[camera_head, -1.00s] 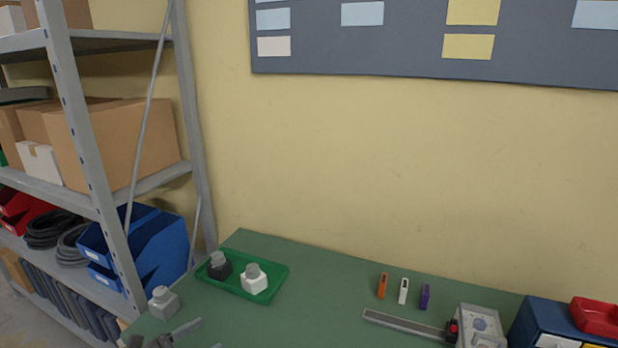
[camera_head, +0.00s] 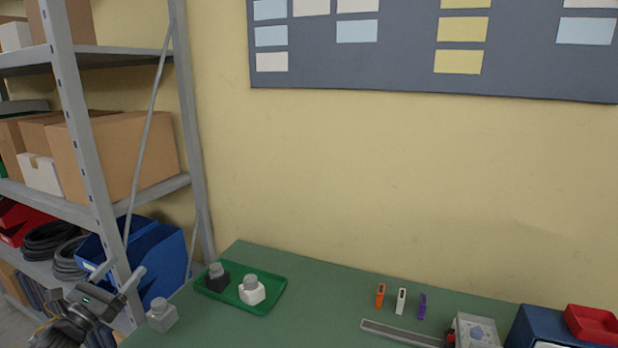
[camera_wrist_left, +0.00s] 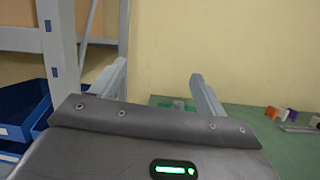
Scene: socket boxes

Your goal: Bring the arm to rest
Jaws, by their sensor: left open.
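My left gripper (camera_head: 119,275) is at the lower left of the head view, in front of the shelf rack and left of the bench's edge. Its two fingers are spread apart with nothing between them. In the left wrist view the open fingers (camera_wrist_left: 158,82) point toward the wall and the green bench. My right gripper is not in view.
A green bench (camera_head: 330,285) holds a green tray (camera_head: 262,309) with a black and a white socket box. A grey box (camera_head: 161,315) stands at the bench's left edge. Orange, white and purple pieces stand farther right. A metal shelf rack (camera_head: 95,160) is close to my left gripper.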

